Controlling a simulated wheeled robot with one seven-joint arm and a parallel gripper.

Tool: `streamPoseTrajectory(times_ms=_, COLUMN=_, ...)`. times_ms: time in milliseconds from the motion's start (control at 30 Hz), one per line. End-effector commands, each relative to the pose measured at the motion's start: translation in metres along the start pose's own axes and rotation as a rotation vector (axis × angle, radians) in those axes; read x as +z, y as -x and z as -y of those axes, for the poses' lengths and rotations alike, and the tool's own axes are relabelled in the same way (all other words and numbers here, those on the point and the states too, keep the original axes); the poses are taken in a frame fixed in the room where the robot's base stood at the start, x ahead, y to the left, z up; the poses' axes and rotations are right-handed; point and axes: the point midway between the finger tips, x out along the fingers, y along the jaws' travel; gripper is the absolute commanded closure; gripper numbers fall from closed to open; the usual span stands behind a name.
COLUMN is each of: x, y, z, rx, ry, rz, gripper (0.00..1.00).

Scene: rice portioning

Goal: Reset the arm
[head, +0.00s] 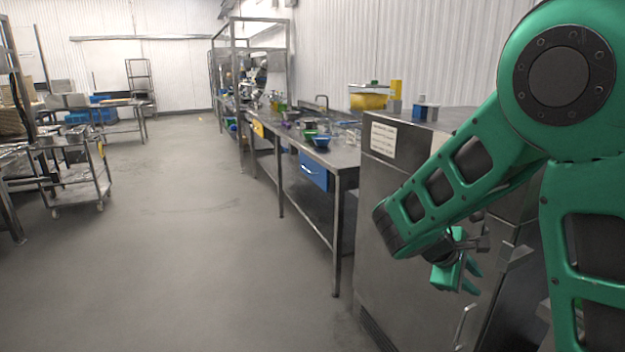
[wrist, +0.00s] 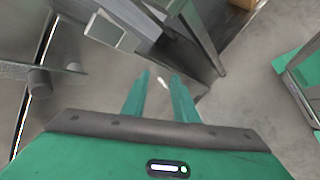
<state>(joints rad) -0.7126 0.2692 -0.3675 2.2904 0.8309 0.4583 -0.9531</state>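My green arm takes up the right side of the head view, folded, with its elbow toward the middle. My gripper (head: 471,277) hangs low in front of the steel cabinet (head: 384,228), partly behind my forearm. In the wrist view my gripper's two green fingers (wrist: 161,98) stand apart with a gap between them. Nothing is between them; grey floor shows through the gap.
A long steel worktable (head: 339,160) with bowls and tools runs back beyond the cabinet. A blue drawer (head: 313,171) hangs under it. A steel cart (head: 78,180) stands at the left. The floor (head: 190,240) between them is clear.

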Motion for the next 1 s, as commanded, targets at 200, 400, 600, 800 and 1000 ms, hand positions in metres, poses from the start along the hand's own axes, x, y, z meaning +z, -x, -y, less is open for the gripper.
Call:
streamPoseTrajectory(times_ms=200, x=0.018, y=0.009, z=0.029, rx=-0.232, ry=-0.326, rz=-0.176, gripper=0.74)
streamPoseTrajectory(times_ms=400, x=0.032, y=0.042, z=0.049, rx=-0.416, ry=-0.602, rz=-0.305, gripper=0.74)
streamPoseTrajectory(times_ms=600, x=0.045, y=0.079, z=0.064, rx=-0.546, ry=-0.803, rz=-0.388, gripper=0.74)
streamPoseTrajectory(times_ms=800, x=0.055, y=0.108, z=0.076, rx=-0.631, ry=-0.934, rz=-0.435, gripper=0.74)
streamPoseTrajectory(times_ms=1000, x=0.09, y=0.102, z=0.089, rx=-0.688, ry=-1.052, rz=-0.351, gripper=0.74)
